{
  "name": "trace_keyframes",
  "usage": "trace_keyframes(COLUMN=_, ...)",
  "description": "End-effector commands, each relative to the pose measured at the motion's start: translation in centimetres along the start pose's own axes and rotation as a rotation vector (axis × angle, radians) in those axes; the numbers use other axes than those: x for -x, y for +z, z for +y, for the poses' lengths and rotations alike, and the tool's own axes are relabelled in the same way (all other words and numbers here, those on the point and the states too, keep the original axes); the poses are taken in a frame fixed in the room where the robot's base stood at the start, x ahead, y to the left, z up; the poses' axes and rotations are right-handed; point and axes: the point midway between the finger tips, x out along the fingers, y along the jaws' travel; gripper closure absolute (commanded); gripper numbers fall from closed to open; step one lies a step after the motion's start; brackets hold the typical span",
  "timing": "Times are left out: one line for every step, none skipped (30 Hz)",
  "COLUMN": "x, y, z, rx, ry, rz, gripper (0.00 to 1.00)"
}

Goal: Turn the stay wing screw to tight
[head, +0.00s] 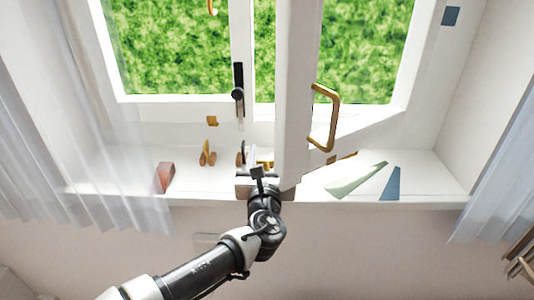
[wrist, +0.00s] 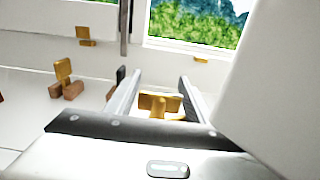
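A brass wing-shaped piece (wrist: 160,103), which looks like the stay wing screw, shows between my fingers in the wrist view. Only a little of its brass (head: 265,164) shows in the head view, behind my gripper at the sill. My gripper (wrist: 156,84) is open, with one finger on each side of the brass piece. Gaps show between it and both fingers, so it is not gripped. I cannot tell which way its wings are set. The white window sash (head: 297,90) stands swung inward, just right of my gripper.
Another brass piece with wooden blocks (head: 207,154) stands left on the white sill. A reddish block (head: 165,177) is farther left. A brass handle (head: 331,118) sticks out of the sash. Green (head: 355,181) and blue (head: 390,184) flat pieces lie right. Sheer curtains hang at both sides.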

Motion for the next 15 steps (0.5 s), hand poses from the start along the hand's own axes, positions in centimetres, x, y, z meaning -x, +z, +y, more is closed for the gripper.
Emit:
trace_keyframes(x=-0.01, y=0.00, z=0.00, rx=0.000, ry=0.000, rz=0.000, gripper=0.61)
trace_keyframes(x=-0.01, y=0.00, z=0.00, rx=0.000, ry=0.000, rz=0.000, gripper=0.66)
trace_keyframes(x=-0.01, y=0.00, z=0.00, rx=0.000, ry=0.000, rz=0.000, gripper=0.73)
trace_keyframes(x=-0.01, y=0.00, z=0.00, rx=0.000, ry=0.000, rz=0.000, gripper=0.78)
trace_keyframes(x=-0.01, y=0.00, z=0.00, rx=0.000, ry=0.000, rz=0.000, gripper=0.83)
trace_keyframes(x=-0.01, y=0.00, z=0.00, rx=0.000, ry=0.000, rz=0.000, gripper=0.83)
trace_keyframes(x=-0.01, y=0.00, z=0.00, rx=0.000, ry=0.000, rz=0.000, gripper=0.83)
trace_keyframes(x=-0.01, y=0.00, z=0.00, rx=0.000, ry=-0.001, rz=0.000, gripper=0.83)
trace_keyframes(x=-0.01, y=0.01, z=0.01, rx=0.000, ry=-0.003, rz=0.000, gripper=0.83)
trace_keyframes(x=-0.02, y=0.01, z=0.01, rx=0.001, ry=-0.005, rz=-0.001, gripper=0.83)
trace_keyframes(x=-0.02, y=0.01, z=0.00, rx=0.001, ry=-0.009, rz=-0.001, gripper=0.83)
trace_keyframes(x=-0.02, y=0.02, z=0.00, rx=0.001, ry=-0.016, rz=-0.001, gripper=0.83)
trace_keyframes(x=-0.02, y=0.03, z=0.02, rx=0.002, ry=-0.022, rz=-0.001, gripper=0.83)
trace_keyframes(x=-0.02, y=0.04, z=0.01, rx=0.001, ry=-0.030, rz=-0.001, gripper=0.83)
trace_keyframes(x=-0.02, y=0.05, z=0.01, rx=0.001, ry=-0.043, rz=-0.002, gripper=0.83)
